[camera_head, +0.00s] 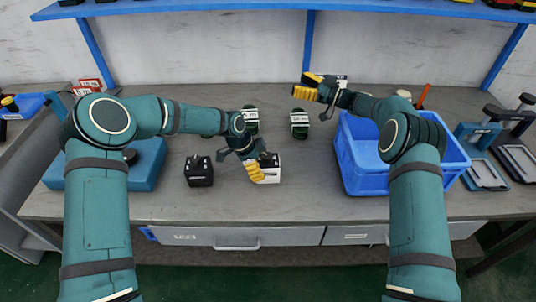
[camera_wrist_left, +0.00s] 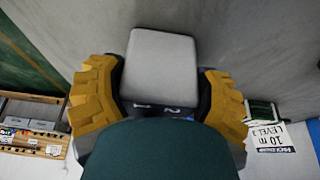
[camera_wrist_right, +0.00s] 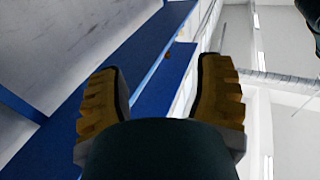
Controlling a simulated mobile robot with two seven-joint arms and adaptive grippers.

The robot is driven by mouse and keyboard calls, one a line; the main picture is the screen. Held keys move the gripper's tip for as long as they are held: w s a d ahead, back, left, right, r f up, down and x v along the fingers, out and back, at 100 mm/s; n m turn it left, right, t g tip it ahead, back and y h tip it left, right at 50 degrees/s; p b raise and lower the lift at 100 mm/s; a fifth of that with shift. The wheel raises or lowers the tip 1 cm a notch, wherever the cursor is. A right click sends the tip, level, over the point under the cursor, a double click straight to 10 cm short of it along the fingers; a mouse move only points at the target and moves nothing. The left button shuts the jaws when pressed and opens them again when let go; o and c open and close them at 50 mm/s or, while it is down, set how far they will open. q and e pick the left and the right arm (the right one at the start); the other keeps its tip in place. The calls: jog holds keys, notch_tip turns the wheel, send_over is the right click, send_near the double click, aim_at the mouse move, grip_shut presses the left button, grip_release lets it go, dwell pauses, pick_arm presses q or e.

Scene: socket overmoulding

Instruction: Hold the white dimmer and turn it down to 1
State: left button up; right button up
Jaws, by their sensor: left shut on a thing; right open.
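The white dimmer (camera_head: 268,173) stands on the grey table near its front middle. My left gripper (camera_head: 257,171) is lowered onto it from the left and is shut on it. In the left wrist view the pale dimmer body (camera_wrist_left: 162,62) sits between the two yellow fingers of the left gripper (camera_wrist_left: 160,95). Printed numerals show at its near edge, but the dial and its setting are hidden. My right gripper (camera_head: 308,88) is raised above the back of the table, open and empty. In the right wrist view nothing is between its fingers (camera_wrist_right: 160,100).
A black box (camera_head: 199,172) stands left of the dimmer. Dark green tape-measure-like items (camera_head: 299,124) stand behind it. A blue bin (camera_head: 356,181) is to the right, and a blue case (camera_head: 147,165) to the left. Table between dimmer and bin is clear. A blue shelf (camera_head: 270,8) hangs above.

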jog(key=w+d+r+m+t+h, duration=0.2)
jog(key=w+d+m+t+h, duration=0.65)
jog(key=m, duration=0.55)
jog(key=m+g+y, duration=0.5)
jog(key=m+g, duration=0.9)
jog(key=m, duration=0.5)
send_near(268, 155)
jog(key=shift+h, duration=0.35)
jog(key=x, duration=1)
jog(key=shift+a+r, duration=0.2)
jog(key=shift+a, duration=0.1)
